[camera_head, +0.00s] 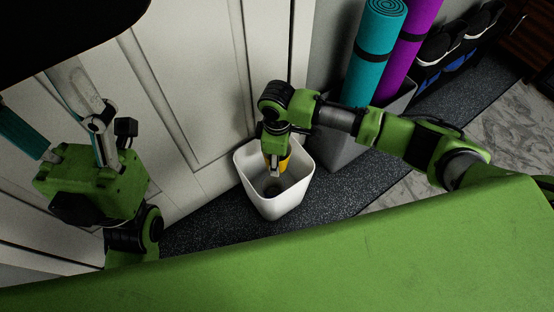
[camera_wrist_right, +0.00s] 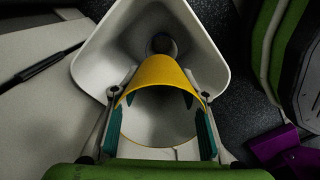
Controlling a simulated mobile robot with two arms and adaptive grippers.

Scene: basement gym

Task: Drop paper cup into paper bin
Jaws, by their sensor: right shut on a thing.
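The yellow paper cup (camera_head: 284,161) is held by my right gripper (camera_head: 274,168) over the mouth of the white bin (camera_head: 268,206). In the right wrist view the fingers of my right gripper (camera_wrist_right: 158,112) are on both sides of the cup (camera_wrist_right: 160,74), shut on it. The open end of the cup faces the wrist camera, and the bin (camera_wrist_right: 100,45) lies beyond it. In the head view the gripper partly hides the cup. My left gripper (camera_head: 42,108) is at the far left, fingers apart and empty, away from the bin.
A small dark round thing (camera_head: 273,188) lies inside the bin. A white panelled door (camera_head: 190,80) stands behind it. A grey container (camera_head: 345,150) with teal (camera_head: 372,50) and purple (camera_head: 408,50) rolled mats is to the right, near shoes (camera_head: 440,45). Dark speckled floor (camera_head: 225,225) surrounds the bin.

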